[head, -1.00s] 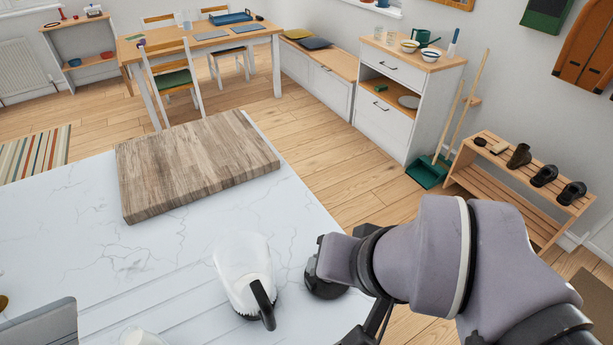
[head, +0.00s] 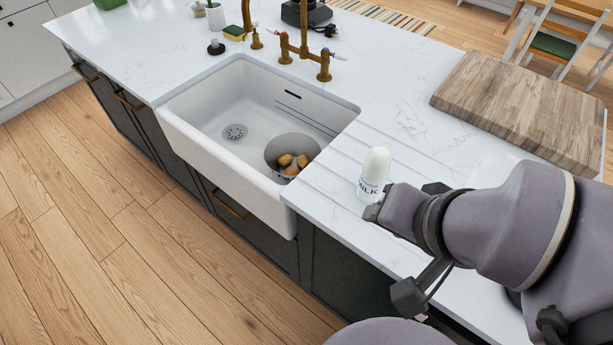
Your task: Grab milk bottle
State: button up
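The milk bottle (head: 375,172) is white, with dark "MILK" lettering low on its side. It stands upright on the white marble counter, right of the sink. The end of my arm, with my gripper (head: 377,210), is just in front and to the right of the bottle and overlaps its lower right edge in the picture. I cannot tell whether they touch. The fingers are not clearly seen, so their opening cannot be told.
Left of the bottle is a white sink (head: 232,128) holding a round bowl (head: 273,150) with several brown potatoes. A brass tap (head: 303,48) stands behind. A thick wooden board (head: 520,108) lies at the right. Ridged counter surrounds the bottle.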

aim_at(377, 167)
jog(key=k+j, duration=0.2)
jog(key=j, duration=0.2)
jog(key=k+j+z, duration=0.1)
jog(key=j, duration=0.35)
jog(key=k+j, duration=0.55)
jog(key=j, duration=0.25)
jog(key=i+l, duration=0.25)
jog(key=i+l+u, duration=0.1)
jog(key=i+l, duration=0.15)
jog(key=l, duration=0.25)
